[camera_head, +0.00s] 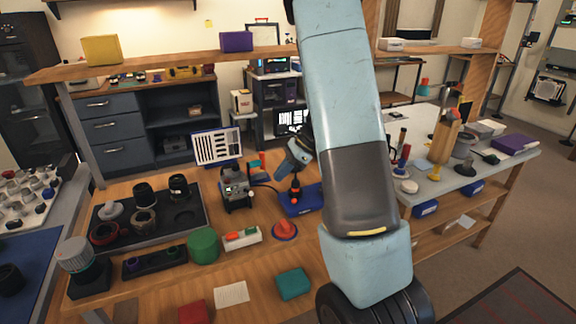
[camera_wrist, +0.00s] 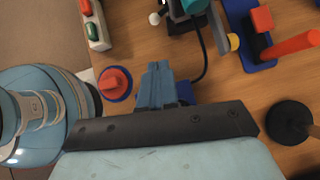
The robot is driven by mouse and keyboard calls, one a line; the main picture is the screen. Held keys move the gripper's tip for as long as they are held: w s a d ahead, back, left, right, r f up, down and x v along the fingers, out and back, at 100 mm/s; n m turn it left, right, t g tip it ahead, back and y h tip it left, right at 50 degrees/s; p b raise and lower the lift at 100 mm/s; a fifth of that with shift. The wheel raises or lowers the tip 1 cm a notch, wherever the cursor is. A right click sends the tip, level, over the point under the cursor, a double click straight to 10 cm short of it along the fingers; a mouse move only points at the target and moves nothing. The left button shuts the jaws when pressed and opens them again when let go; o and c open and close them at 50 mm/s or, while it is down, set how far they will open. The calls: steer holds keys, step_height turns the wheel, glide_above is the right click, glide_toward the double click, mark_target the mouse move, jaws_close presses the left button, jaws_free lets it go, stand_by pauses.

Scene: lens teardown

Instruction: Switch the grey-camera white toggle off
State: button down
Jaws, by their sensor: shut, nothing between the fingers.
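The grey camera (camera_head: 236,188) is a small boxy device on the wooden bench, left of my arm in the head view. It has small lit marks on its front. In the wrist view only its lower edge shows at the top, with a white round-ended toggle (camera_wrist: 155,18) sticking out. I cannot tell which way the toggle is set. My gripper (camera_wrist: 157,68) is shut and empty, its fingertips pointing toward the camera but apart from the toggle. In the head view my gripper (camera_head: 281,174) is partly hidden behind my arm, to the right of the camera.
A red knob on a blue disc (camera_wrist: 115,83) lies beside my fingers. A white box with red and green buttons (camera_wrist: 95,25) sits at the upper left of the wrist view. A blue stand (camera_wrist: 238,20) and dark cable are at the right. A black tray (camera_head: 185,221) holds lens parts.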

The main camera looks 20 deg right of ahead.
mark_target(249, 192)
steer(key=shift+w+a+f, duration=0.15)
steer(key=shift+a+f, duration=0.5)
steer(key=shift+a, duration=0.45)
steer(key=shift+w+a+f, duration=0.15)
steer(key=shift+a+f, duration=0.45)
steer(key=shift+a, duration=0.45)
steer(key=shift+w+a+f, duration=0.15)
steer(key=shift+a+f, duration=0.5)
steer(key=shift+a, duration=0.45)
steer(key=shift+d, duration=0.15)
